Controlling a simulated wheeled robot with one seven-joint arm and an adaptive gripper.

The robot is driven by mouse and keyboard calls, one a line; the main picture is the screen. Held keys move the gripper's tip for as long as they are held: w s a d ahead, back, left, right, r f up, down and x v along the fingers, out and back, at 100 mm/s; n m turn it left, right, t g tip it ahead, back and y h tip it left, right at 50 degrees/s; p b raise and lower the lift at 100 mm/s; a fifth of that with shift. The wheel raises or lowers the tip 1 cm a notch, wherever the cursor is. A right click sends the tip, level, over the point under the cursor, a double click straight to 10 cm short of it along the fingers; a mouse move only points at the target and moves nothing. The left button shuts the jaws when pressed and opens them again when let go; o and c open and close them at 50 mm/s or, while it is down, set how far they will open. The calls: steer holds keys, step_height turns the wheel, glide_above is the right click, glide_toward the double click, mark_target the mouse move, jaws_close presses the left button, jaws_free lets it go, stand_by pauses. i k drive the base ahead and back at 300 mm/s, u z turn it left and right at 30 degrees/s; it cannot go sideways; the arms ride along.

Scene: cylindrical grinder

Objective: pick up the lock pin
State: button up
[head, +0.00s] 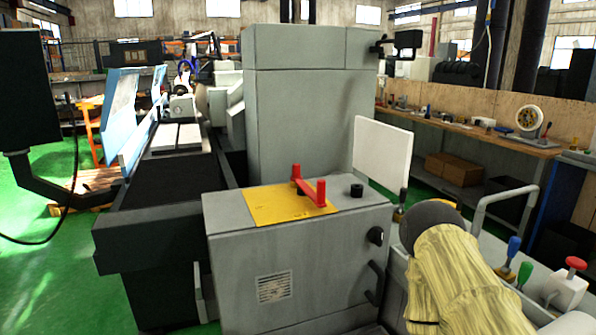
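I cannot tell for sure which thing is the lock pin. A red part with upright ends (309,186) sits on a yellow plate (262,206) on top of the grey cabinet. A short black knob (357,190) stands to its right. At the lower right, a red round-headed knob (576,263) sits on a pale block (566,290). No gripper fingers show in the head view, so I cannot see whether the gripper is open or holds anything.
The grey cabinet (330,250) and the tall machine housing (310,110) fill the middle. A white panel (382,153) stands behind the cabinet's right side. Blue (514,245) and green (525,272) handles and a grey tube rail (508,192) are at the right. Green floor is open at left.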

mark_target(296, 166)
steer(key=k, duration=0.6)
steer(key=u, duration=0.8)
steer(key=i, duration=1.45)
steer(key=z, duration=0.85)
